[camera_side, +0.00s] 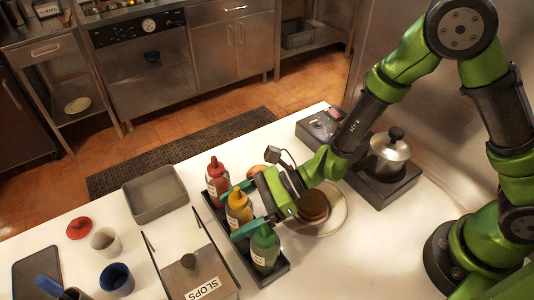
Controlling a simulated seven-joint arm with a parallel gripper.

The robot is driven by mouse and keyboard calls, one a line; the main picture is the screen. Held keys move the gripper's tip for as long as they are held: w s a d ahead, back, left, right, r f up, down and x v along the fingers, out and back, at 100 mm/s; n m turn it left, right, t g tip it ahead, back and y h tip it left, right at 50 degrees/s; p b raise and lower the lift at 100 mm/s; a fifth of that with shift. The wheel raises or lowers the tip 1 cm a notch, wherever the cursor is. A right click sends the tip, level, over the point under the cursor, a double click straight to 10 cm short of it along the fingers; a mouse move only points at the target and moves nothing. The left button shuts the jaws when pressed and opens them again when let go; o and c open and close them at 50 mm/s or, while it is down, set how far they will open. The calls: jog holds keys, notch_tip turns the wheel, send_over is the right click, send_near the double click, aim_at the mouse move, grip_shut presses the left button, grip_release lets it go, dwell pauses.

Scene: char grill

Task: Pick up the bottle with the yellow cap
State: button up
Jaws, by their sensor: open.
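The yellow bottle with the yellow cap (238,208) stands upright in a black tray (281,270), between a red bottle (217,181) and a green bottle (264,250). My gripper (229,216) is open, with its teal fingers reaching in from the right. One finger passes on the red bottle's side of the yellow bottle and the other on the green bottle's side. I cannot tell whether either finger touches a bottle. The lower finger partly covers the gap between the yellow and green bottles.
A plate with a brown round item (313,205) lies right of my gripper, close under the arm. A metal pot (389,152) stands on a dark burner unit. A grey bin (156,195) and a SLOPS container (190,272) stand left of the bottles.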

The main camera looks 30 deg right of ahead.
jog(key=c, duration=1.1)
jog(key=shift+r, duration=0.1)
